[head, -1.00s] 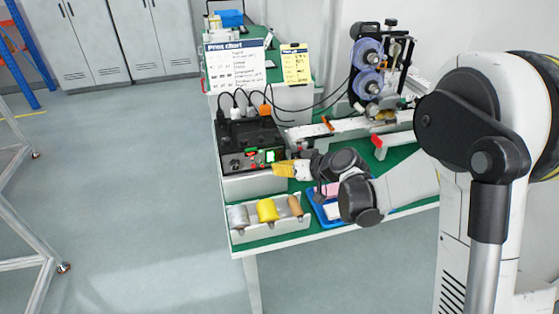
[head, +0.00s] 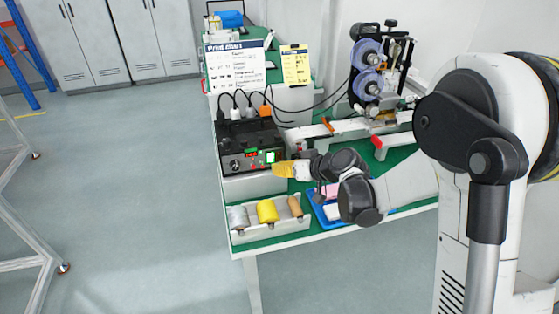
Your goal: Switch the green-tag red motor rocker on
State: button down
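The black control box (head: 248,146) stands on the bench with its front panel towards me. On the right of that panel is a bright green tag (head: 271,157) with a pale middle; the red motor rocker cannot be made out clearly at this size. A small display and a knob (head: 235,165) are further left. My gripper (head: 284,170), with yellow fingertips, points left and is just in front of the panel's lower right corner, below and right of the green tag. I cannot tell whether it touches the panel or how far its fingers are apart.
A white tray (head: 271,233) with several spools stands in front of the box. A blue tray (head: 324,212) lies below my arm. Plugs and cables run behind the box. A reel machine (head: 372,75) and a print chart (head: 236,65) stand further back.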

dwell(0.5)
jog(key=shift+w+a, duration=0.15)
jog(key=shift+w, duration=0.25)
jog(key=shift+w+a+f, duration=0.1)
jog(key=shift+w, duration=0.2)
dwell(0.6)
jog(key=shift+s+d+b, duration=0.25)
jog(key=shift+s+b, duration=0.05)
jog(key=shift+s, duration=0.45)
jog(key=s, duration=0.1)
jog(key=s+d, duration=0.1)
jog(key=s, duration=0.1)
jog(key=s+r, duration=0.1)
jog(key=shift+s+d, duration=0.15)
jog(key=shift+s, duration=0.2)
dwell(0.4)
